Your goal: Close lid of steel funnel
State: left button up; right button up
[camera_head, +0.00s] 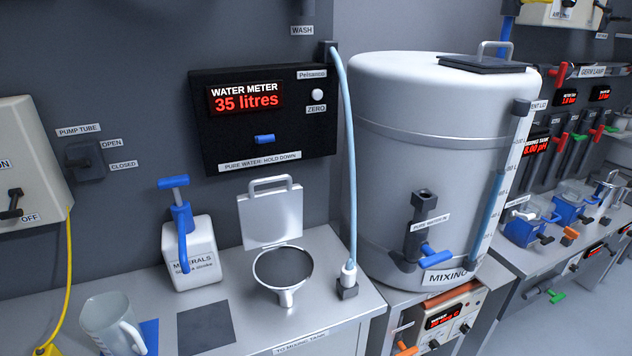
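The steel funnel (284,292) stands at the right part of the steel counter, its round mouth uncovered and its inside dark. Its square steel lid (270,218) stands upright behind the mouth, hinged at the back rim, with a loop handle (273,184) on its top edge. The lid is open. Neither of my grippers shows in the head view.
A white minerals bottle (189,250) with a blue pump stands left of the funnel, and a grey jug (112,325) is at front left. A pale blue hose (349,150) hangs just right of the funnel to a holder. The large mixing tank (400,130) stands further right.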

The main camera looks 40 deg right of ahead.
aim_at(267, 216)
jog(key=k+z, duration=0.1)
jog(key=z, duration=1.15)
